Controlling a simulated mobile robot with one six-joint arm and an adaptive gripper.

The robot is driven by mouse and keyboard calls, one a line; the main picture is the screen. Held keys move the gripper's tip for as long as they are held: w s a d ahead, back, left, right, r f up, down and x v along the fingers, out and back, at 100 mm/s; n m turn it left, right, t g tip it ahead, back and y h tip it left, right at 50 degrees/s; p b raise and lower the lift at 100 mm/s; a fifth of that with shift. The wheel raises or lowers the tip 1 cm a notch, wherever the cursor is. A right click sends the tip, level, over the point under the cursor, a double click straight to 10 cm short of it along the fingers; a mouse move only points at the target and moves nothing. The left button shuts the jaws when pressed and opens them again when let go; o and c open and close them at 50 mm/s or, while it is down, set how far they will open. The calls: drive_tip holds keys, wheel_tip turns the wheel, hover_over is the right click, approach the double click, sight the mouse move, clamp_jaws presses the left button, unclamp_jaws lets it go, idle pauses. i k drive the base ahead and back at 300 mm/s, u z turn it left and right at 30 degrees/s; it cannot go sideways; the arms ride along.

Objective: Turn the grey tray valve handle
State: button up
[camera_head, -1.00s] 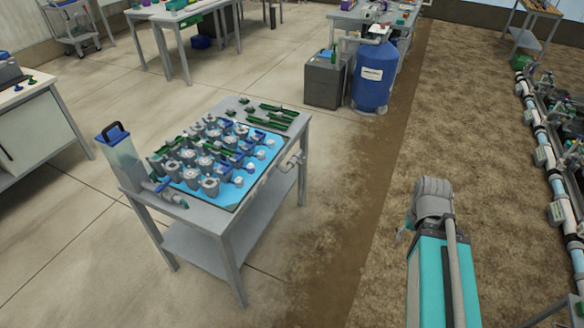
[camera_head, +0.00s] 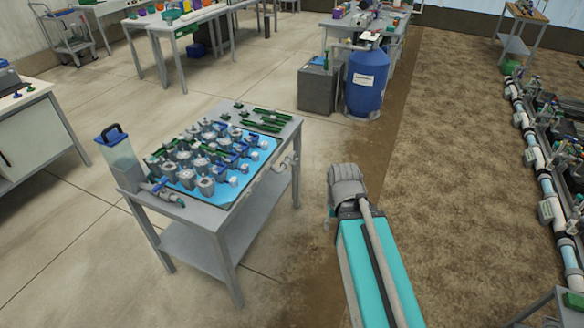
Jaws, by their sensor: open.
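A grey metal table (camera_head: 212,218) stands left of centre with a blue tray (camera_head: 222,197) on it. A light grey pipe fitting (camera_head: 287,162) sticks out from the table's right side; it looks like the tray valve, but its handle is too small to make out. My arm (camera_head: 372,265) reaches up from the bottom right, and its rounded grey joint is right of the table, apart from the fitting. My gripper cannot be made out; it is hidden behind the arm or out of frame.
Several grey and blue fittings (camera_head: 207,187) crowd the tray. A clear container with a dark handle (camera_head: 117,150) stands at the table's left corner. A blue barrel (camera_head: 367,82) and grey box (camera_head: 317,90) stand behind. Open ground lies right of the table.

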sight(296, 164)
drive_tip(key=u, duration=0.15)
drive_tip(key=i, duration=1)
drive_tip(key=z, duration=0.1)
